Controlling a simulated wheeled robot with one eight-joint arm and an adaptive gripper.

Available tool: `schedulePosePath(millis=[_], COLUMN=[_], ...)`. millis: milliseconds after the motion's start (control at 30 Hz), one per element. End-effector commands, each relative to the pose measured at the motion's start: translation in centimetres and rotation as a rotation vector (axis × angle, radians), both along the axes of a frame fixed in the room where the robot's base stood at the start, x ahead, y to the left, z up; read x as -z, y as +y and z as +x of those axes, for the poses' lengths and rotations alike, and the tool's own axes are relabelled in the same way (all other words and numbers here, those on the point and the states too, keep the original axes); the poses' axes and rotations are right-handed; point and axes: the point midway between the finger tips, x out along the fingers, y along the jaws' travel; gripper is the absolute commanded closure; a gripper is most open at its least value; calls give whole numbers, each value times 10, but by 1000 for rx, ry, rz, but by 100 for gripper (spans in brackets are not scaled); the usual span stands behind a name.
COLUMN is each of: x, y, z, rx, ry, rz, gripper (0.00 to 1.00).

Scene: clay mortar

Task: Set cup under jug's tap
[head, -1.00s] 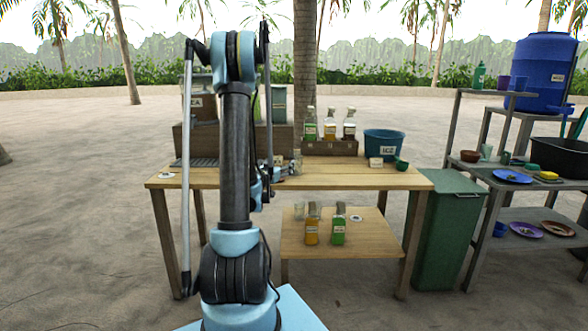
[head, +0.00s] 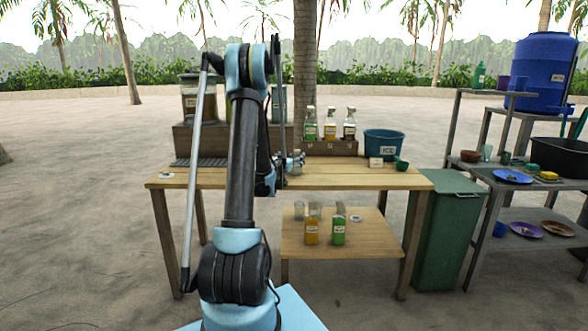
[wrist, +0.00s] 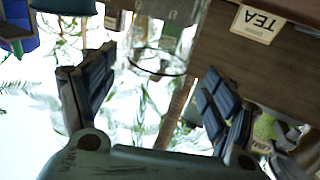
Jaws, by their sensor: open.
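A clear glass cup (wrist: 165,45) shows in the wrist view, ahead of and between the two spread fingers of my gripper (wrist: 155,105). The fingers are open, and I cannot see either one touching the glass. In the head view the gripper (head: 285,165) is low over the tabletop, partly behind my arm, next to a small clear glass (head: 298,158). A jug with dark contents (head: 190,100) stands on the wooden stand (head: 182,138) at the back left of the table. Another jug (head: 276,104) is mostly hidden by my arm. I cannot make out their taps.
A bottle box (head: 330,148), blue ice bucket (head: 383,143) and green scoop (head: 402,165) are on the table (head: 350,178). A TEA label (wrist: 257,23) shows in the wrist view. The lower shelf (head: 370,240) holds bottles and another glass (head: 299,210). The tabletop's front right is clear.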

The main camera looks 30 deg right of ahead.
Motion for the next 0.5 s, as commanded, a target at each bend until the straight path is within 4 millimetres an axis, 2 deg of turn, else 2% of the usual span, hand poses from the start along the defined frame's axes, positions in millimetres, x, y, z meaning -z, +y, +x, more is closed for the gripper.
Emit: schedulePosePath(millis=[233,500], x=[2,2], y=[-29,-34], z=[18,22], rx=[1,0], ry=[0,0], rz=[0,0], gripper=[20,20])
